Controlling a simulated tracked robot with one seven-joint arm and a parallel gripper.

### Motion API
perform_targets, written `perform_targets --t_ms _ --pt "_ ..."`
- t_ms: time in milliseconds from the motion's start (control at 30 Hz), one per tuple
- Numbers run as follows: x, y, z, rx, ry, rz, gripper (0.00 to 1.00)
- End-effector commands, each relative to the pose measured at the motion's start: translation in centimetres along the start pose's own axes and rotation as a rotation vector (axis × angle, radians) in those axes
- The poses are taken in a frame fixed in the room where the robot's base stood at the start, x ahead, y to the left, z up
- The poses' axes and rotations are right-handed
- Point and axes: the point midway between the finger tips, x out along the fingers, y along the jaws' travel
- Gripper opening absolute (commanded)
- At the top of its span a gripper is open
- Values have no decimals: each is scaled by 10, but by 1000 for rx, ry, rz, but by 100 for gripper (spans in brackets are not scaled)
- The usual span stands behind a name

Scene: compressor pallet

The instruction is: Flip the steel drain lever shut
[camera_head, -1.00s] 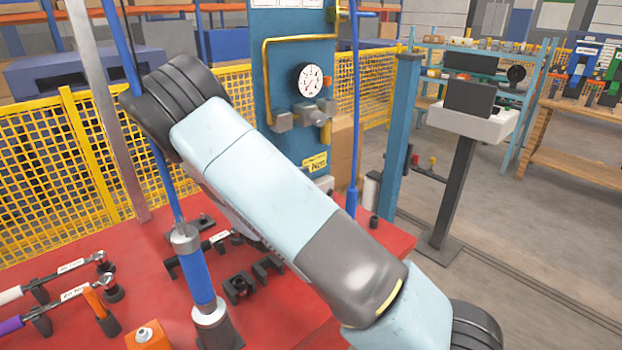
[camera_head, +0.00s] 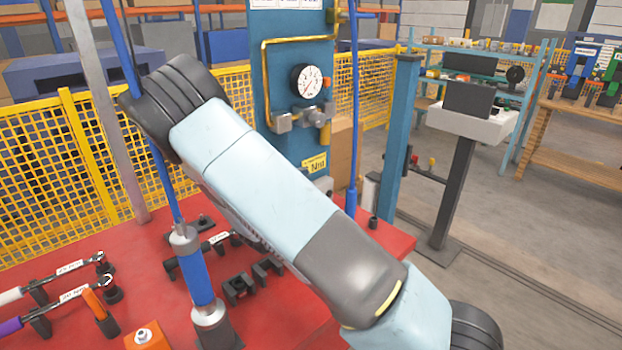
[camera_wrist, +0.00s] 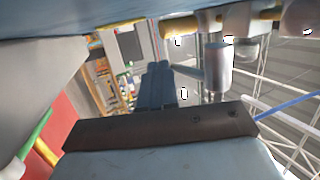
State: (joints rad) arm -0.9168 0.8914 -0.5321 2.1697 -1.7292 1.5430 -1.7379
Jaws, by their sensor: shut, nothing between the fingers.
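The blue panel (camera_head: 288,60) carries a round white gauge, a yellow pipe and steel fittings (camera_head: 305,116). In the head view, my arm crosses in front of its lower part, and I cannot make out the steel drain lever there. My gripper is hidden in that view. In the wrist view, its dark bar (camera_wrist: 160,130) spans the lower part of the picture; it is shut and empty. A steel cylindrical fitting with a side arm (camera_wrist: 217,68) stands just beyond it. I cannot tell whether this is the drain lever, or whether the gripper touches it.
The red pallet top (camera_head: 290,318) holds a blue-and-steel cylinder (camera_head: 194,275), black brackets (camera_head: 238,288) and torque wrenches (camera_head: 70,285). A blue post (camera_head: 353,110) stands right of the panel. A yellow mesh fence (camera_head: 40,180) runs behind.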

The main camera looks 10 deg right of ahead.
Motion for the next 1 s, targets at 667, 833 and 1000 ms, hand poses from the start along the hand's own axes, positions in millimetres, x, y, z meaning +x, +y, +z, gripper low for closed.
perform_targets --t_ms 667,833,1000 --pt "0 0 0 0 0 0 0" --pt "-10 2 2 -1 -1 0 0" --pt "-35 -8 2 2 -4 2 0"
